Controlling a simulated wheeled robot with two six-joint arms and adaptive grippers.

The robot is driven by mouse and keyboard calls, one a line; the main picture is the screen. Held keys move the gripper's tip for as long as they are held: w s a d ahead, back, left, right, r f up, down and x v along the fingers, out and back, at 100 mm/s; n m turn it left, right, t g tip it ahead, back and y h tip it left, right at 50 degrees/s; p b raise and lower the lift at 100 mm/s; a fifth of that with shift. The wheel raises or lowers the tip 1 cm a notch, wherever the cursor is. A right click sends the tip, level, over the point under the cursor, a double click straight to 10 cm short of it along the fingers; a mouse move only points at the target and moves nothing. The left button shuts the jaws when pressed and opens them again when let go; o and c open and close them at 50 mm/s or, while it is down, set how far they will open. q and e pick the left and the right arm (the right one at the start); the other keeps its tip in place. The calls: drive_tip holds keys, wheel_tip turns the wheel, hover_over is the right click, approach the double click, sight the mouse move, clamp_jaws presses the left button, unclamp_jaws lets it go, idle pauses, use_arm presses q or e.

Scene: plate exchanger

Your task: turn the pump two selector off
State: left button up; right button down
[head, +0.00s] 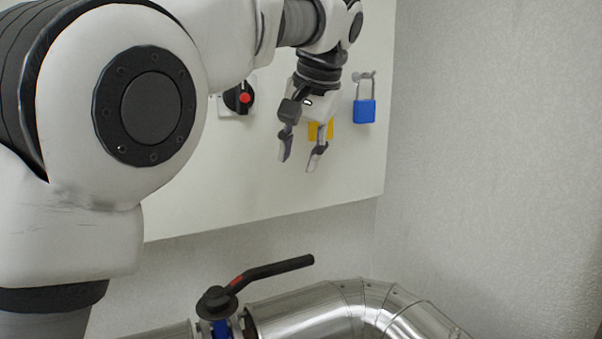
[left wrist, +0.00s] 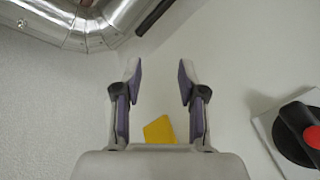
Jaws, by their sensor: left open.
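A black rotary selector knob with a red centre (head: 240,98) sits on a white square plate on the panel (head: 220,190). It also shows at the right edge of the left wrist view (left wrist: 298,132). No label is readable, so I cannot tell which pump it belongs to. My left gripper (head: 298,164) is open and empty in front of the panel, to the right of the knob, fingers pointing down. In the left wrist view its fingers (left wrist: 160,75) are spread apart with nothing between the tips. My right gripper is not in view.
A yellow piece (head: 328,131) shows behind my left gripper, partly hidden. A blue padlock (head: 364,111) hangs from a hook on the right of the panel. Below are a silver pipe (head: 330,308) and a black valve lever (head: 270,270). A textured wall (head: 490,150) stands at right.

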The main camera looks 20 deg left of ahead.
use_arm(q)
drive_tip(key=f, duration=0.2)
drive_tip(key=w+f, duration=0.1)
drive_tip(key=f, duration=0.1)
drive_tip(key=shift+w+a+f, duration=0.1)
drive_tip(key=shift+w+f, duration=0.05)
drive_tip(key=shift+f, duration=0.05)
